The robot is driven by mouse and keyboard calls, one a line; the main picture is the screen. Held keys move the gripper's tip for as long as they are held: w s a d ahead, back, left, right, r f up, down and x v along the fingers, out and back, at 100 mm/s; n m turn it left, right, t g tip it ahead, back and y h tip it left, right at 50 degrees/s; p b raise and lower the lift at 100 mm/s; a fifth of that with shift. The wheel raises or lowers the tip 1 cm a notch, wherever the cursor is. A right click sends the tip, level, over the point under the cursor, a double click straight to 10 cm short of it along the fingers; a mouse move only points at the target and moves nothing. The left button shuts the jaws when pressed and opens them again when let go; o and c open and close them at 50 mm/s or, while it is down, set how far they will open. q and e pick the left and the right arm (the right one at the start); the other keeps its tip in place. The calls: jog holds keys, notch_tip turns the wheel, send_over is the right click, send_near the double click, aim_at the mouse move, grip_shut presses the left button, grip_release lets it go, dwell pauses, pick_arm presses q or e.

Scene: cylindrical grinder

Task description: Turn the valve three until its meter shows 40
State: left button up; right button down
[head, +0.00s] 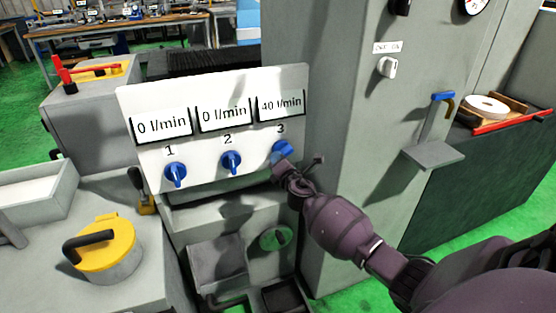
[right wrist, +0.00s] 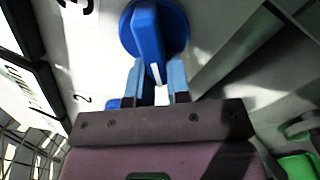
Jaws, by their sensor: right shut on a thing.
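A white panel (head: 216,84) carries three meters and three blue valves. The meter above valve three (head: 281,105) reads 40 l/min. The meters of valve one (head: 161,124) and valve two (head: 224,114) both read 0 l/min. Valve three (head: 283,148) is a blue knob partly hidden by my right gripper (head: 280,160). In the right wrist view, the valve three knob (right wrist: 150,30) sits between the two blue fingers of my right gripper (right wrist: 160,82), which is shut on it. My left gripper is not in view.
Valve one (head: 175,174) and valve two (head: 231,162) are left of valve three. A grey cabinet (head: 340,120) stands close on the right. A yellow-lidded part (head: 105,246) with a black handle is at the lower left.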

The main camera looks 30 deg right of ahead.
jog(key=shift+d+f+n, duration=0.1)
jog(key=shift+f+n, duration=0.05)
jog(key=shift+n, duration=0.25)
jog(key=c, duration=1.1)
grip_release()
jog(key=p+v, duration=0.1)
jog(key=v, duration=1)
jog(key=shift+p, duration=0.3)
jog(key=shift+d, duration=0.1)
jog(key=shift+w, duration=0.1)
